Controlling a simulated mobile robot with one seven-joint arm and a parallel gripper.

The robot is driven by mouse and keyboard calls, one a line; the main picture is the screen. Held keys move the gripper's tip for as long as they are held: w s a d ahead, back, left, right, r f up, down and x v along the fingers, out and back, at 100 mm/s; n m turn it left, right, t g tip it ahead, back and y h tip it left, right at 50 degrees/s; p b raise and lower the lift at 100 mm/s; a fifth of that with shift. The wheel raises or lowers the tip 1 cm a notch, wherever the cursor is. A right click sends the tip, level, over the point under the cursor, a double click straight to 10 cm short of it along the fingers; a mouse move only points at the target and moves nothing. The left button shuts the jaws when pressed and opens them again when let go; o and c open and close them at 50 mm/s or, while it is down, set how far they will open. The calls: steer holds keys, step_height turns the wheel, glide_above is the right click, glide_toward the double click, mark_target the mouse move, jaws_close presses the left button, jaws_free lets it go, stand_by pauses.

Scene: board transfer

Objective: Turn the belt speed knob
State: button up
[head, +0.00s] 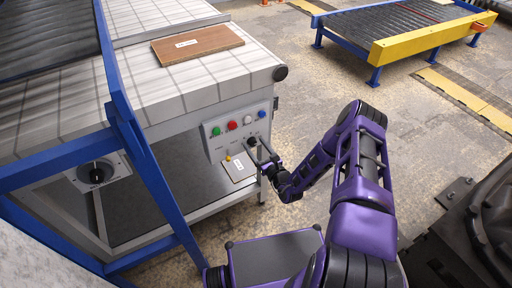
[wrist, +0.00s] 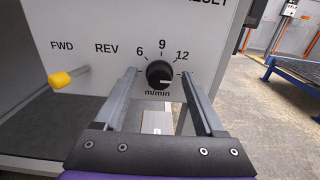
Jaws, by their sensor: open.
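The belt speed knob (wrist: 159,74) is round and black, on a light panel with 6, 9 and 12 printed around it and "m/min" below. Its white pointer mark faces right, toward the side past 12, where a scale mark is partly covered by the right finger. My gripper (wrist: 159,78) is open, one finger on each side of the knob, with a gap showing on both sides. How deep the fingertips reach is hard to tell. In the head view, my gripper (head: 263,155) is at the control panel (head: 217,148), just by the knob (head: 251,142).
A yellow-tipped lever (wrist: 68,77) marked FWD and REV sticks out left of the knob. Green, red, white and blue buttons (head: 262,114) sit above. A brown board (head: 198,44) lies on the white table. A blue-framed conveyor (head: 400,30) stands beyond open floor.

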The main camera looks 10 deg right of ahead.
jaws_close()
stand_by(0.4)
